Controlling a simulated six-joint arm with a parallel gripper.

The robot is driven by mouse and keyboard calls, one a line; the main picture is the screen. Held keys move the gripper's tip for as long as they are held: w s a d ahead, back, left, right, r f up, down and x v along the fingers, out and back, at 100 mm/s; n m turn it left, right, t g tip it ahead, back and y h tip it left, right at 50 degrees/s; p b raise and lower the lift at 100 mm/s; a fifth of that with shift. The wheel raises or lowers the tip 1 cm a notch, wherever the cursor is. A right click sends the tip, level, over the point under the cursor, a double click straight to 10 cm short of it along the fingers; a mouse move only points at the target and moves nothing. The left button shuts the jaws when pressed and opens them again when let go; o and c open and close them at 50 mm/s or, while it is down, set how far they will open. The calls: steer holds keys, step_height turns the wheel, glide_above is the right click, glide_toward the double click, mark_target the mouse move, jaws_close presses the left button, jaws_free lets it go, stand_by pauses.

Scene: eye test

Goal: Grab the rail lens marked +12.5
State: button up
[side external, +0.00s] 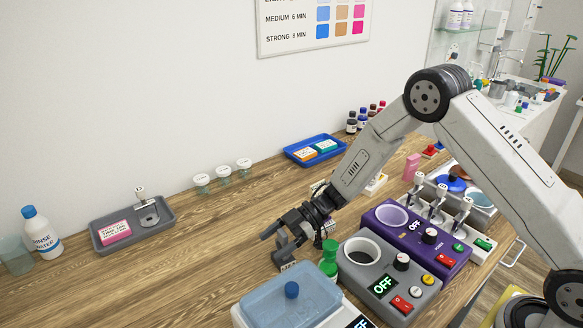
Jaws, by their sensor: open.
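I cannot make out any rail lens or a +12.5 marking in the side external view. My gripper (275,248) is above the wooden bench, to the left of the grey heater unit, with its dark fingers apart. I see nothing held between the fingers. A small dark piece with pale lettering shows just below the fingers; I cannot tell what it is. Part of the bench behind my gripper and arm is hidden.
The grey heater (362,268) and purple heater (412,232) stand right of my gripper. A grey tray (112,245) stands left, a blue tray (297,158) behind.

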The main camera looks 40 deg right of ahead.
stand_by(0.3)
jaws_close()
steer(key=shift+r, duration=0.2)
step_height(320, 180, up, 10)
steer(key=shift+f, duration=0.15)
stand_by(0.7)
stand_by(0.4)
